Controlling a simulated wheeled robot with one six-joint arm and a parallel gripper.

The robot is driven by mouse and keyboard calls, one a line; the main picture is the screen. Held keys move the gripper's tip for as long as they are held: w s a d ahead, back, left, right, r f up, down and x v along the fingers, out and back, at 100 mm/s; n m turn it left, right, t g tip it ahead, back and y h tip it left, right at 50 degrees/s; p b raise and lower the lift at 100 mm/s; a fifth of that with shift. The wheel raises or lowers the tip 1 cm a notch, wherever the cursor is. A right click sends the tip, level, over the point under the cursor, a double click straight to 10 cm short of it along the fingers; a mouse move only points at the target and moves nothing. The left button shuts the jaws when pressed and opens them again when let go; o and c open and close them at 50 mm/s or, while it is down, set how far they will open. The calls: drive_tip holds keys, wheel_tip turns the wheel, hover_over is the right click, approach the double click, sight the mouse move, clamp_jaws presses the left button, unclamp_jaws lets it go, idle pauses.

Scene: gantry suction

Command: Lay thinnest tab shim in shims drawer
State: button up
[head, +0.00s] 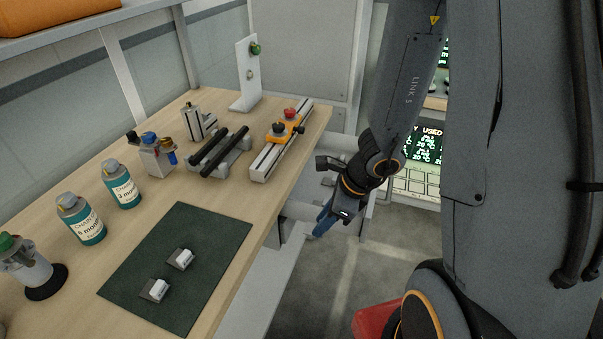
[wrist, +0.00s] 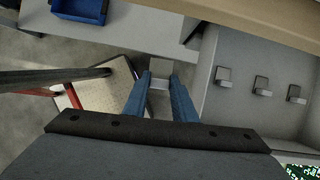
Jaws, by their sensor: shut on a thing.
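My gripper (head: 325,221) hangs beyond the bench's right edge in the head view, below the bench top. In the wrist view its two blue fingers (wrist: 162,98) are shut on a small tab shim (wrist: 160,76), a grey plate with a paler tag. Two similar tab shims, a nearer one (head: 155,290) and a farther one (head: 180,259), lie on the dark green mat (head: 208,232). Their thicknesses cannot be compared from here. I cannot make out which part is the shims drawer.
The wooden bench (head: 305,150) carries teal bottles (head: 122,184) and a clamp rail with an orange block (head: 283,132). A grey panel (wrist: 240,118) with three small square fittings stands right in the wrist view. A blue bin (wrist: 80,10) is at upper left.

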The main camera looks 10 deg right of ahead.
drive_tip(key=shift+s+d+m, duration=0.1)
drive_tip(key=shift+d+m, duration=0.05)
drive_tip(key=shift+m, duration=0.15)
drive_tip(key=w+d+p, duration=0.2)
drive_tip(key=w+p, duration=0.3)
drive_tip(key=w, duration=1.2)
drive_tip(key=shift+w+a+f+b, duration=0.1)
drive_tip(key=shift+w+f+b, duration=0.05)
drive_tip(key=shift+f+b, duration=1.05)
drive_tip(key=shift+w+a+f+b, duration=0.1)
drive_tip(key=shift+w+f+b, duration=0.05)
drive_tip(key=shift+f+b, duration=1.1)
drive_tip(key=shift+w+f+b, duration=0.15)
drive_tip(key=shift+f+b, duration=0.9)
drive_tip(key=shift+b, duration=0.3)
drive_tip(key=shift+f+b, duration=0.45)
drive_tip(key=shift+f, duration=0.2)
